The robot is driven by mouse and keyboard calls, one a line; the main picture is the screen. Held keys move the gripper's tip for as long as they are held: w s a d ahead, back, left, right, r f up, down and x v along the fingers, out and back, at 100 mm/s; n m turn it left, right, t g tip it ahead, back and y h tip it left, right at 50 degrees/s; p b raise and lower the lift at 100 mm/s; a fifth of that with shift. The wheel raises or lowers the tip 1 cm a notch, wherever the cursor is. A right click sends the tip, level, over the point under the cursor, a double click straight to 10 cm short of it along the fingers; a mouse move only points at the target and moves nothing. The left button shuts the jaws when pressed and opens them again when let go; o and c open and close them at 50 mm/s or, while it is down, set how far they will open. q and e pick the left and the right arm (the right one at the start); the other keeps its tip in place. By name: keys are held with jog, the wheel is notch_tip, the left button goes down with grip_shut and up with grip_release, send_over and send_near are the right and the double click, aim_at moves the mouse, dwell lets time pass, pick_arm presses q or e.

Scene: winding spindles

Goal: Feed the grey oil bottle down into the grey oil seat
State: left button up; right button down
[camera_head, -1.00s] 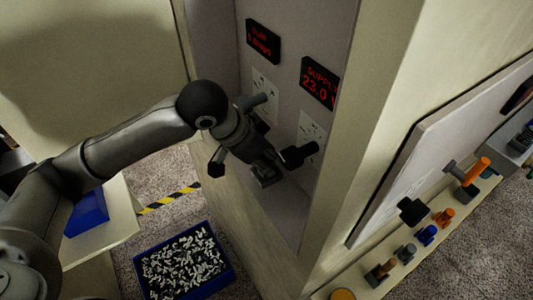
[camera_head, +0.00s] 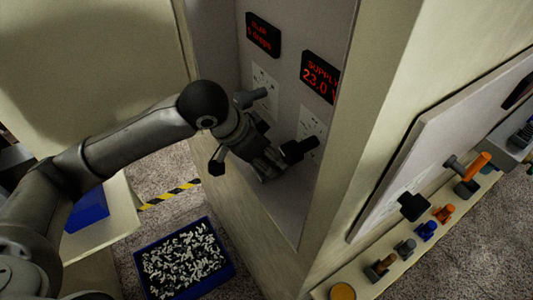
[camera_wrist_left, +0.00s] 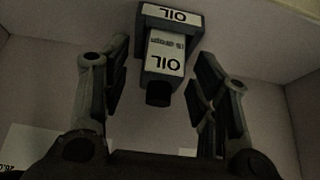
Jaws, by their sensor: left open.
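The grey oil bottle (camera_wrist_left: 165,60) stands with its lower part in the grey oil seat (camera_wrist_left: 172,17) in the left wrist view. Both carry white OIL labels, which appear upside down there. The bottle's dark cap (camera_wrist_left: 158,94) points toward the camera. My left gripper (camera_wrist_left: 163,70) is open, one finger on each side of the bottle, with visible gaps to it. In the head view my left gripper (camera_head: 262,158) is inside the cabinet recess, low near its floor, and mostly hides the bottle and seat. My right gripper is not in view.
Dark knobs (camera_head: 300,148) stick out of the recess's back wall beside the gripper, below red displays (camera_head: 319,77). A cabinet post (camera_head: 365,130) stands to the right. A blue tray of metal pieces (camera_head: 227,268) lies below. Several coloured parts sit on a shelf (camera_head: 380,282) at right.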

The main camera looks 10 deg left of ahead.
pick_arm(q)
jog(key=v, duration=1.2)
